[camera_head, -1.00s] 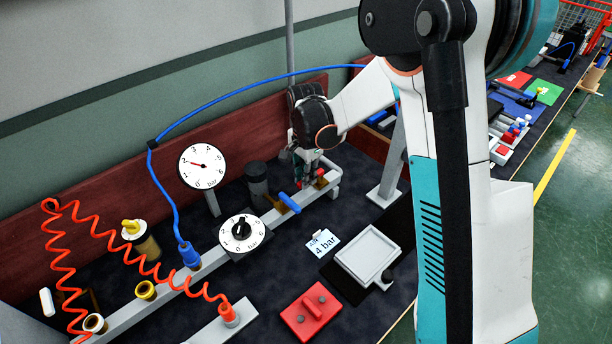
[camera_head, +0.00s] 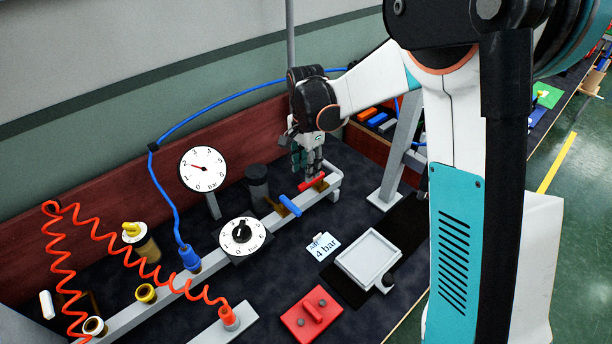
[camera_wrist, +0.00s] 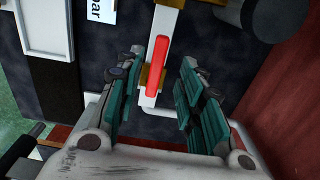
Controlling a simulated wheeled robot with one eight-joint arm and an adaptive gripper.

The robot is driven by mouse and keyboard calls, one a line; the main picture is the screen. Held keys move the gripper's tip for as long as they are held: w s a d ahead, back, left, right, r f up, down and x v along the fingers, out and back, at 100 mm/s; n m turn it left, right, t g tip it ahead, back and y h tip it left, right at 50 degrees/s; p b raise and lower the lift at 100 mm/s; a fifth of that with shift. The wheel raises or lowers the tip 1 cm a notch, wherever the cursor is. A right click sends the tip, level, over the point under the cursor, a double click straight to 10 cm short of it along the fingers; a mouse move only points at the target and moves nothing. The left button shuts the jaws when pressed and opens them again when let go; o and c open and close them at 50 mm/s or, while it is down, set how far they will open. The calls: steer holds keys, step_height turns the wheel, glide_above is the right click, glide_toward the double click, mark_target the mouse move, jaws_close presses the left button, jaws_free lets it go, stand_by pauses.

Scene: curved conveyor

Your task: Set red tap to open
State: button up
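The red tap (camera_head: 313,181) is a red lever on a brass body at the right end of the grey pipe. In the wrist view its lever (camera_wrist: 158,66) lies nearly in line with the pipe, slightly tilted. My gripper (camera_head: 307,171) is just above the red tap, pointing down. In the wrist view my gripper (camera_wrist: 162,62) is open, with its green-padded fingers apart on either side of the lever and nothing between them touching it.
A blue tap lever (camera_head: 289,205) sits across the same pipe to the left. A regulator dial (camera_head: 242,237), a round gauge (camera_head: 203,169) and a dark cylinder (camera_head: 257,184) stand nearby. A blue hose (camera_head: 215,103) arches behind. A grey tray (camera_head: 369,258) lies in front.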

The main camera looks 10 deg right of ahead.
step_height(320, 180, up, 7)
stand_by(0.3)
steer(key=shift+r, duration=0.1)
steer(key=s+d+r+n+t, duration=0.2)
steer(key=s+r+n, duration=0.15)
steer(key=s, duration=0.35)
steer(key=s+d+r+n+t, duration=0.2)
steer(key=s+r+n, duration=0.1)
steer(key=s+r, duration=0.3)
steer(key=s+d+f+n+t, duration=0.1)
steer(key=s+n, duration=0.1)
steer(key=s, duration=0.4)
steer(key=s+d+f+n+t, duration=0.1)
steer(key=s+n+t, duration=0.1)
steer(key=s, duration=0.4)
steer(key=shift+s+d+f+n, duration=0.3)
steer(key=shift+s+d+n, duration=0.1)
steer(key=shift+n, duration=0.45)
stand_by(0.6)
